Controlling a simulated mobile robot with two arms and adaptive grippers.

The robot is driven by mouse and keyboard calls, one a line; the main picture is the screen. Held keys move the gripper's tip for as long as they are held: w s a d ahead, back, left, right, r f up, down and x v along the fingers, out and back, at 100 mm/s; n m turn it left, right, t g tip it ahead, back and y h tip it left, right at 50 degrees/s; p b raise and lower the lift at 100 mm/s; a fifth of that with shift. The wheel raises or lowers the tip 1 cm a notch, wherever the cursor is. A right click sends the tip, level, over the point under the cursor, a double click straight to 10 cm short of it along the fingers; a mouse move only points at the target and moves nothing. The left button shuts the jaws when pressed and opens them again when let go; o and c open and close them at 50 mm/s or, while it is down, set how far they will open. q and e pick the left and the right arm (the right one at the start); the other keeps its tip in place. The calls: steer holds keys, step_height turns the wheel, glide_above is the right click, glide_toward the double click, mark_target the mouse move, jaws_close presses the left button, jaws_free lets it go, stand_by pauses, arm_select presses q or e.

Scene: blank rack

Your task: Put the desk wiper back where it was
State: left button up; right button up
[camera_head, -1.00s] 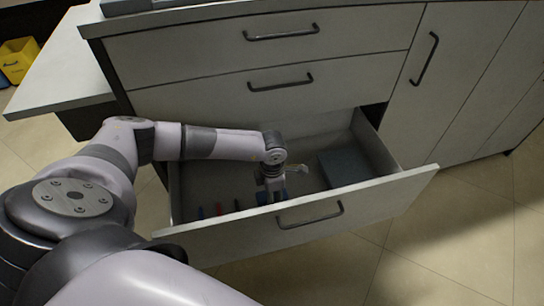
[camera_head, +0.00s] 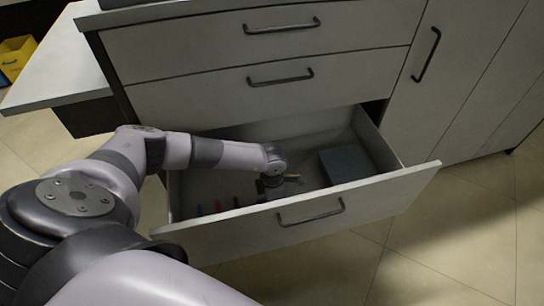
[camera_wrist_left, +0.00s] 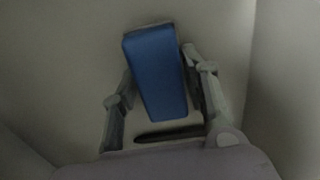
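A blue block-shaped thing, which I take to be the desk wiper (camera_wrist_left: 155,70), lies between the two fingers of my left gripper (camera_wrist_left: 158,62) in the left wrist view. The wiper is hardly visible there, hidden by the wrist and drawer front. Whether it touches the drawer floor I cannot tell. My right gripper is not in view.
A dark grey box (camera_head: 345,164) lies in the drawer's right part. Small red (camera_head: 218,206) and blue (camera_head: 199,210) items lie along its front left. A small tan piece (camera_head: 292,177) shows beside the gripper. Two shut drawers are above; free floor lies between gripper and box.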

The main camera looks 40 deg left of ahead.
arm_select(q)
steer(key=o, duration=0.5)
steer(key=shift+c, duration=0.2)
steer(key=shift+r, duration=0.15)
step_height(320, 180, up, 12)
steer(key=p, duration=0.2)
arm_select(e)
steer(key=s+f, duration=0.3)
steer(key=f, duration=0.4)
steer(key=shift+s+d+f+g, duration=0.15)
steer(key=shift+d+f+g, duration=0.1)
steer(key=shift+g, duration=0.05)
arm_select(q)
steer(key=shift+r+p, duration=0.1)
steer(key=shift+p, duration=0.2)
